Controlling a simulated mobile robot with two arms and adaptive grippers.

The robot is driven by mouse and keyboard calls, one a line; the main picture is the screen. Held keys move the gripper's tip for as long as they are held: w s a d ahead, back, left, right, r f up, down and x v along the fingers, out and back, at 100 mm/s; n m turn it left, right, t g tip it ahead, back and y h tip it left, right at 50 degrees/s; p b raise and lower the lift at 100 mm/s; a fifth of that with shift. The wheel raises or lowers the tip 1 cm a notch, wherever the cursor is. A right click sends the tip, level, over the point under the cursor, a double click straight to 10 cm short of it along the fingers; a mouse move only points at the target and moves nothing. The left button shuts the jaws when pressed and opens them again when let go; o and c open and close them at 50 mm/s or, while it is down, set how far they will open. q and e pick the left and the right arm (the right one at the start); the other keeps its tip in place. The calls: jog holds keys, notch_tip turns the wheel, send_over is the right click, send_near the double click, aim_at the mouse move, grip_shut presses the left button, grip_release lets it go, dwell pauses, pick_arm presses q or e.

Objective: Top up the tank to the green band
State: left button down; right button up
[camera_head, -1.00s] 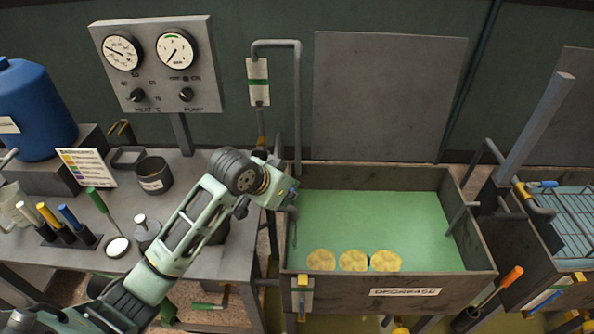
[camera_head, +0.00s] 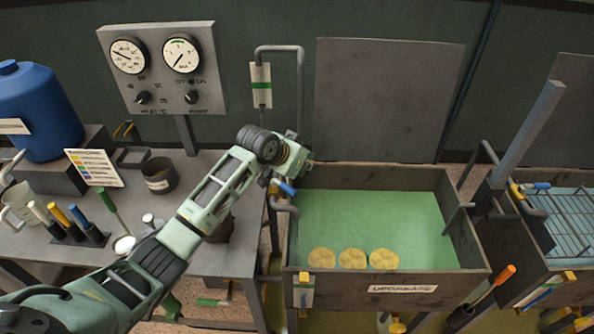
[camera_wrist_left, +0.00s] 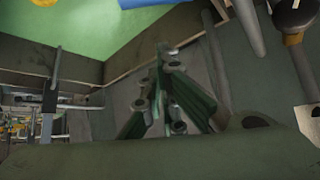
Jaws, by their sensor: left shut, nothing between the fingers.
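The degrease tank (camera_head: 465,215) holds green liquid (camera_head: 370,215) with several yellow discs near its front wall. A grey spout with a blue lever (camera_head: 284,187) sits at the tank's left rim. A white gauge strip with a green band (camera_head: 261,85) hangs on the pipe behind; another strip (camera_head: 303,291) is on the tank's front left. My left gripper (camera_head: 302,168) is above the tank's back left corner, close to the blue lever and apparently clear of it. Its fingers (camera_wrist_left: 165,55) are shut and empty in the left wrist view. My right gripper is out of view.
A panel (camera_head: 160,70) with two dials and knobs stands behind the bench. A blue drum (camera_head: 38,112), a dark pot (camera_head: 159,175) and upright coloured-handled tools stand at left. A second tank with a wire rack (camera_head: 570,215) is at right.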

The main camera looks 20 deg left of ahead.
aim_at(285, 187)
pick_arm(q)
jog(key=s+p, duration=0.1)
jog(key=s+a+f+p, duration=0.1)
jog(key=s, duration=0.1)
jog(key=shift+s+a+p, duration=0.2)
jog(key=shift+p, duration=0.15)
jog(key=shift+w+f, duration=0.1)
jog(key=shift+f, duration=0.05)
